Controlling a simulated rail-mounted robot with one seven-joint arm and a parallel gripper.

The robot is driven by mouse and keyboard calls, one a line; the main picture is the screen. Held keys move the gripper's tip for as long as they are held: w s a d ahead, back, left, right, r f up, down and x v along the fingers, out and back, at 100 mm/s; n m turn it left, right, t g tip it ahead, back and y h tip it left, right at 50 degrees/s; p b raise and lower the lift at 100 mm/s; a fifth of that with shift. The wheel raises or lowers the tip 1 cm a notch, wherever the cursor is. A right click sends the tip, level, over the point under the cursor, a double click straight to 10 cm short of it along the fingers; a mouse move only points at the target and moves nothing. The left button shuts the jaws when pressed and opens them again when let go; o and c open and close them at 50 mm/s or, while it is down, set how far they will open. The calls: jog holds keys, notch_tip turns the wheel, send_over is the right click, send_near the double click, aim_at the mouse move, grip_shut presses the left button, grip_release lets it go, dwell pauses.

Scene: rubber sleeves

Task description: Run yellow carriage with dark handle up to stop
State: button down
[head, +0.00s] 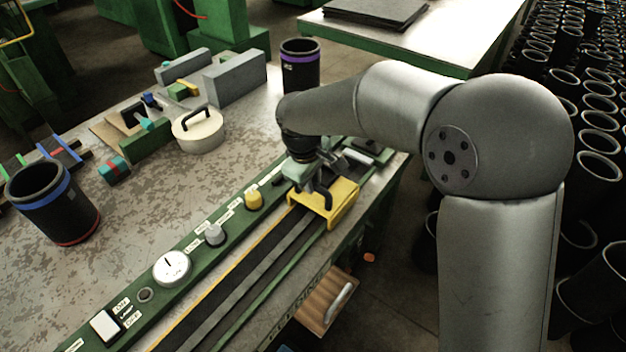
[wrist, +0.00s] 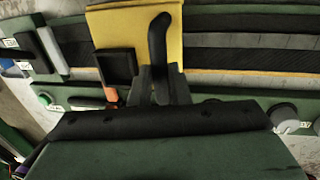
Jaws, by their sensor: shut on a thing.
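The yellow carriage (head: 341,207) sits on the dark rails (head: 262,268) toward the far end of the green bench unit. It also shows at the top of the wrist view (wrist: 120,25). Its dark handle (wrist: 158,45) stands up from the yellow plate. My gripper (head: 314,188) is over the carriage and is shut on the handle; in the wrist view its fingers (wrist: 158,88) close on the handle's lower end. Past the carriage, a light grey bar (wrist: 52,52) crosses the rail end, apart from the carriage; I cannot tell if it is the stop.
Along the rail's left run a yellow knob (head: 254,200), a grey knob (head: 214,234), a white dial (head: 172,268) and a switch (head: 105,325). A round lidded pot (head: 198,133) and black sleeves (head: 52,203) stand on the table. An open wooden drawer (head: 325,300) juts below the front edge.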

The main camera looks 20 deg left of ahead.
jog(key=c, duration=1.4)
grip_release()
jog(key=shift+w, duration=0.1)
jog(key=shift+o, duration=0.2)
jog(key=shift+r, duration=0.1)
jog(key=s+r, duration=0.3)
jog(key=r, duration=1.4)
jog(key=shift+s+a, duration=0.15)
jog(key=shift+a, duration=0.3)
jog(key=s+d+f+m, duration=0.1)
jog(key=d+f+m, duration=0.15)
jog(key=d, duration=0.75)
jog(key=s+d+f+m, duration=0.15)
jog(key=d+m, duration=0.25)
jog(key=d, duration=0.6)
jog(key=s+d+f+m+g, duration=0.1)
jog(key=s+d+f+m, duration=0.7)
jog(key=s+d, duration=0.5)
jog(key=shift+s+d+f+g+y, duration=0.15)
jog(key=shift+d+f+g+y, duration=0.25)
jog(key=shift+d+f, duration=0.6)
